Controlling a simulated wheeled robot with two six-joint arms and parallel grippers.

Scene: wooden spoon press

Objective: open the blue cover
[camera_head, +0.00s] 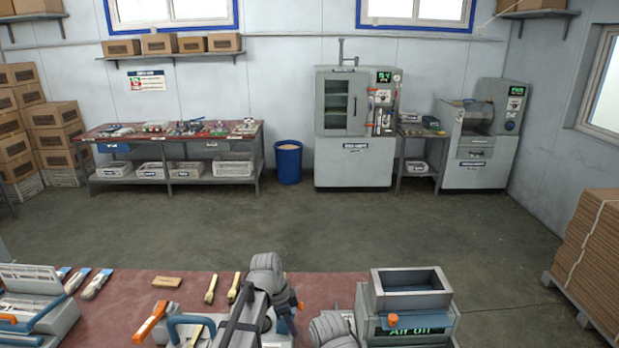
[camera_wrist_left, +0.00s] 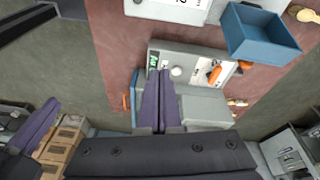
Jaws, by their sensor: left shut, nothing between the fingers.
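A grey press-like unit with a blue bar-shaped part (camera_head: 190,320) and an orange lever (camera_head: 150,322) stands at the bottom of the head view, partly cut off by the frame edge. In the left wrist view a grey unit (camera_wrist_left: 205,108) lies under my gripper, with a blue strip (camera_wrist_left: 134,98) along its left side. I cannot tell for sure which blue part is the cover. My left gripper (camera_wrist_left: 160,74) is shut and empty, its dark fingers over the grey unit, right of the blue strip. Contact cannot be told. My right gripper does not show.
A grey hopper unit (camera_head: 410,297) with a green display stands at the right on the red tabletop (camera_head: 215,285). A blue open box (camera_wrist_left: 258,38) is at the upper right of the wrist view. The floor beyond is free.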

